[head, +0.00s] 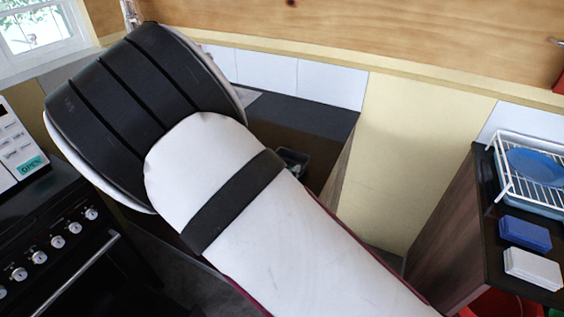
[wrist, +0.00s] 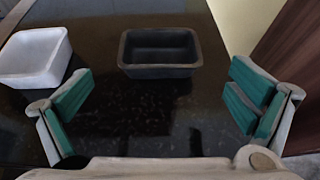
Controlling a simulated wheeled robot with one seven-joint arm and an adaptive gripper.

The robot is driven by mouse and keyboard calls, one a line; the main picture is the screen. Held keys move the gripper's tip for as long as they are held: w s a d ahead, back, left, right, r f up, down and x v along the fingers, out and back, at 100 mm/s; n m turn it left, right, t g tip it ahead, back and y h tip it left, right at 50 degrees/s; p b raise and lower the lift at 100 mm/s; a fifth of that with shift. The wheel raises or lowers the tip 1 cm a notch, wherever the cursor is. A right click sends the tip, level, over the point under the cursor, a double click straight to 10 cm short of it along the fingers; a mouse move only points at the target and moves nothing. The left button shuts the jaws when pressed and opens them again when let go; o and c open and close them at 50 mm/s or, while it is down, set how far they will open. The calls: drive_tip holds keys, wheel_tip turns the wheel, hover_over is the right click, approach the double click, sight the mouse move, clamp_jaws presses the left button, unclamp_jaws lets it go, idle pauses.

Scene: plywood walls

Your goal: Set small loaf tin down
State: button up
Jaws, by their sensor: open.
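The small loaf tin (wrist: 160,71), a dark rectangular tin with an empty inside, sits upright on the dark glossy counter (wrist: 130,112) in the wrist view. My gripper (wrist: 160,100) is open, with its teal-padded fingers spread wide at left and right. The tin lies beyond the fingertips, centred between them and apart from both. Nothing is between the fingers. In the head view my arm hides the gripper and much of the counter. A dark box-like edge (head: 293,160) shows just past my arm and may be the tin.
A white tub (wrist: 35,57) stands left of the tin, near the left finger. In the head view, a stove (head: 60,240) is at left, and a dish rack (head: 530,165) with a blue plate, a blue box (head: 525,233) and a white box (head: 533,268) are at right.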

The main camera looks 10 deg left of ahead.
drive_tip(key=shift+v, duration=0.8)
drive_tip(key=s+d+r+m+g, duration=0.45)
drive_tip(key=d+r+m, duration=0.4)
drive_tip(key=d, duration=0.35)
drive_tip(key=s+d+r+m+g, duration=0.3)
drive_tip(key=s+d+r+m, duration=0.2)
drive_tip(key=d+r+m, duration=0.55)
drive_tip(key=s+d+r+m+y, duration=0.2)
drive_tip(key=s+m, duration=0.4)
drive_tip(key=s, duration=0.4)
drive_tip(key=s+d+r+m+t+y, duration=0.1)
drive_tip(key=s+d+r+m, duration=0.3)
drive_tip(key=s, duration=0.7)
drive_tip(key=shift+m+y, duration=0.9)
drive_tip(key=shift+m, duration=0.4)
